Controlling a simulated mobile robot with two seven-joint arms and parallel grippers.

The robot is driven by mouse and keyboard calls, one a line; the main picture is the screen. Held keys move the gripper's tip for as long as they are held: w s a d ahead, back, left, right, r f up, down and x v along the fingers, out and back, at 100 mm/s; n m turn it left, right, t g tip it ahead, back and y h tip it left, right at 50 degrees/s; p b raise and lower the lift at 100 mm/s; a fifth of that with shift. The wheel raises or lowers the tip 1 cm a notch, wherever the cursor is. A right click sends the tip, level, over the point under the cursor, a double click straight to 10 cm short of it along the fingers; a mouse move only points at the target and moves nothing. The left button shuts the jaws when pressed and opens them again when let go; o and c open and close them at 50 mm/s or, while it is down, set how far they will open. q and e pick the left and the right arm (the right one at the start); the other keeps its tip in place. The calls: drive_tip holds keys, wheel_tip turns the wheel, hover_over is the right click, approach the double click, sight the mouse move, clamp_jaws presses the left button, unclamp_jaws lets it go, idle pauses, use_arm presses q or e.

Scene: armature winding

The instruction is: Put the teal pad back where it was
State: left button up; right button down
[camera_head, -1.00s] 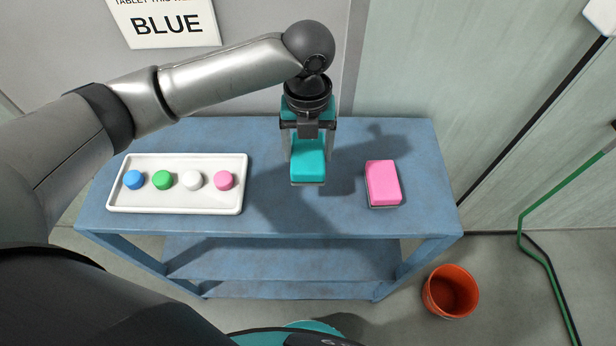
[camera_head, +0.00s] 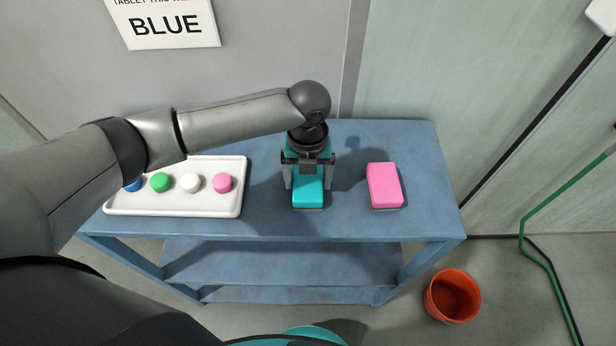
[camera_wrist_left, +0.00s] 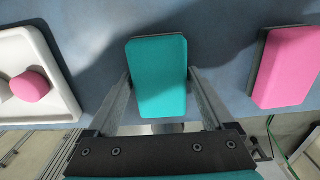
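The teal pad (camera_head: 308,190) is a rounded block with a grey underside, between the pink pad and the white tray. My left gripper (camera_head: 306,180) comes down from above with a finger on each side of it. In the left wrist view the fingers lie against both long sides of the teal pad (camera_wrist_left: 160,80), so the gripper looks shut on it. The pad is at or just above the table top; a small gap cannot be ruled out. My right gripper is not in view.
A pink pad (camera_head: 384,185) lies to the right on the blue table (camera_head: 350,222). A white tray (camera_head: 225,207) with blue, green, white and pink pieces stands at the left. An orange bucket (camera_head: 452,297) is on the floor. The table is clear between teal pad and tray.

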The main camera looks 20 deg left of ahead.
sight(308, 180)
use_arm(q)
drive_tip(key=shift+o, duration=0.8)
wheel_tip(308, 180, up, 12)
drive_tip(key=p, duration=0.1)
idle(0.3)
